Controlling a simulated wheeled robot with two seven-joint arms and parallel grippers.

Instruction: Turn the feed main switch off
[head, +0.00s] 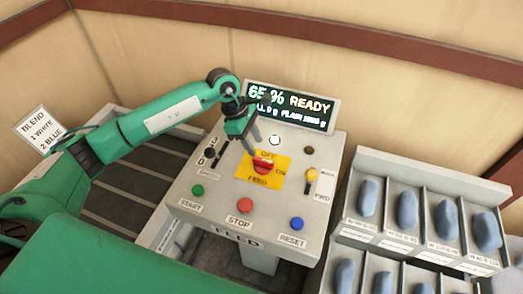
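The feed main switch (263,166) is a red rotary handle on a yellow plate (284,168) in the middle of the grey control panel. The plate reads OFF at the top, ON at the right and FEED below. The handle's exact angle is hard to read. My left gripper (243,145) hangs just above and left of the switch, with its fingers apart and pointing down. One finger is close to the plate's upper left edge. Nothing shows between the fingers, and contact with the handle cannot be made out. My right gripper is not in view.
Green START (197,191), red STOP (245,205) and blue RESET (297,223) buttons line the panel's front. A yellow-topped lever (311,176) stands right of the switch. The display (289,107) behind reads READY. A rack (427,162) of blue-grey pillows stands at right.

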